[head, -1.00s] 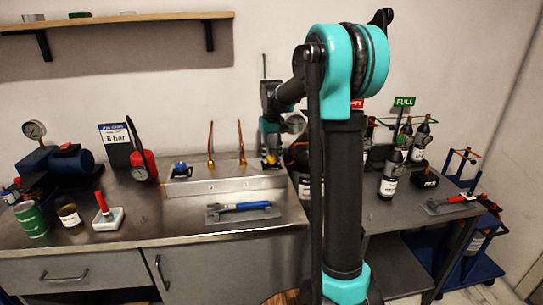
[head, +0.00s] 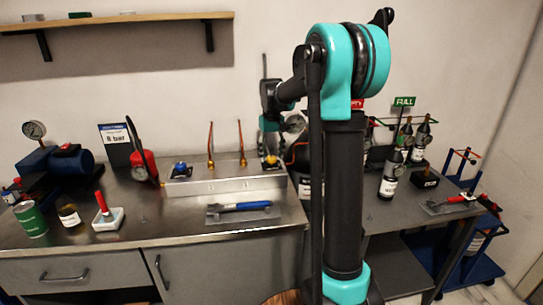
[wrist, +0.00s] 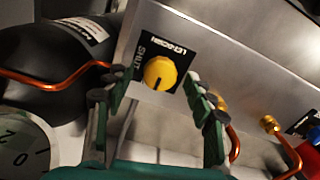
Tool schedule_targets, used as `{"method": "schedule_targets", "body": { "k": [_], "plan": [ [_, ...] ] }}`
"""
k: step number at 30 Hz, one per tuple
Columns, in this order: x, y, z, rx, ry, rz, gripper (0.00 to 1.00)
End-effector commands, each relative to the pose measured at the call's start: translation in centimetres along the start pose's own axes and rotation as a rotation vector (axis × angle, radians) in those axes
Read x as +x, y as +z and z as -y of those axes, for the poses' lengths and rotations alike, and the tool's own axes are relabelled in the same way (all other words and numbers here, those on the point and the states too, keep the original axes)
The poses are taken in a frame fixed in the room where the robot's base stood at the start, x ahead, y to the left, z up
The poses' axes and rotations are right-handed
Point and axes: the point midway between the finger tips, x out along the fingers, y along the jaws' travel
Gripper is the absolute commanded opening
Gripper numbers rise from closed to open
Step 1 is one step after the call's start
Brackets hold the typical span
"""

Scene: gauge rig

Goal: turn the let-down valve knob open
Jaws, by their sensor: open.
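The let-down valve knob (wrist: 160,73) is a round yellow knob on a black label plate (wrist: 181,50) lettered "LET-DOWN" and "SHUT". A short dark mark shows on its lower side in the wrist view. It also shows small in the head view as a yellow knob (head: 271,160) at the right end of the metal panel. My gripper (wrist: 154,84) is open, with one finger to each side of the knob in the picture. The fingers appear apart from it; the remaining depth is hard to judge. In the head view my gripper (head: 269,132) is above the knob, small and partly merged with its surroundings.
A pressure gauge (wrist: 22,148) and a black bottle (wrist: 60,70) lie left of the fingers. Copper pipes (wrist: 234,145) run close by the right finger. A blue knob (head: 180,167) sits at the panel's left end. A blue-handled tool (head: 245,206) lies on the bench in front.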

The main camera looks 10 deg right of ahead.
Motion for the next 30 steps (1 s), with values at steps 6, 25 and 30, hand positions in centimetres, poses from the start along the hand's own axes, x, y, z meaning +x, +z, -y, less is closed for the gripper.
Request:
{"method": "schedule_targets", "body": {
  "k": [6,25,30],
  "plan": [
    [-3.5,0.0,0.0,0.000,0.000,0.000,0.55],
    [-11.5,0.0,0.0,0.000,0.000,0.000,0.55],
    [-11.5,0.0,0.0,0.000,0.000,0.000,0.55]
  ]
}}
